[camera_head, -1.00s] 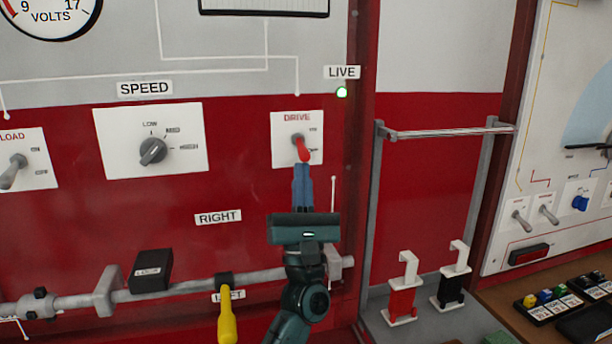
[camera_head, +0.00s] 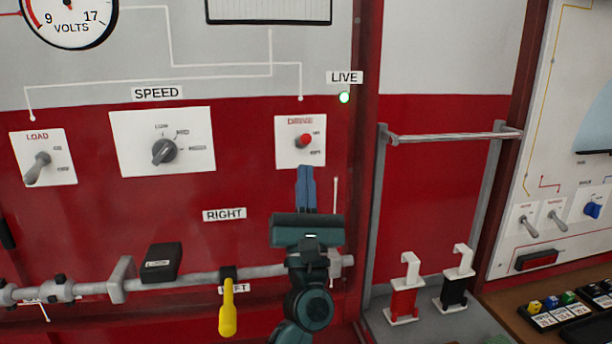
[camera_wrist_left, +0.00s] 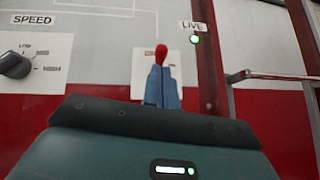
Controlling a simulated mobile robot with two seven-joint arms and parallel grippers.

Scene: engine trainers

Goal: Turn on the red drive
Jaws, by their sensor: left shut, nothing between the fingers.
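The red-tipped drive switch (camera_head: 306,139) sits on a white plate labelled DRIVE (camera_head: 287,155) on the red panel. Its lever tips upward and a little right, its red end above the grey base. In the left wrist view the red tip (camera_wrist_left: 161,50) shows just above the fingertips. My left gripper (camera_head: 306,169), with blue fingers, is shut and empty, just below the switch and seemingly apart from it. The fingers (camera_wrist_left: 162,72) hide the switch base and much of the plate in the wrist view. My right gripper is not in view.
A green LIVE lamp (camera_head: 344,97) is lit at the upper right. The SPEED knob (camera_head: 164,151) and LOAD switch (camera_head: 38,168) are left of the drive plate. A grey shaft (camera_head: 200,278) and yellow lever (camera_head: 228,310) lie below. A metal rail (camera_head: 445,137) is to the right.

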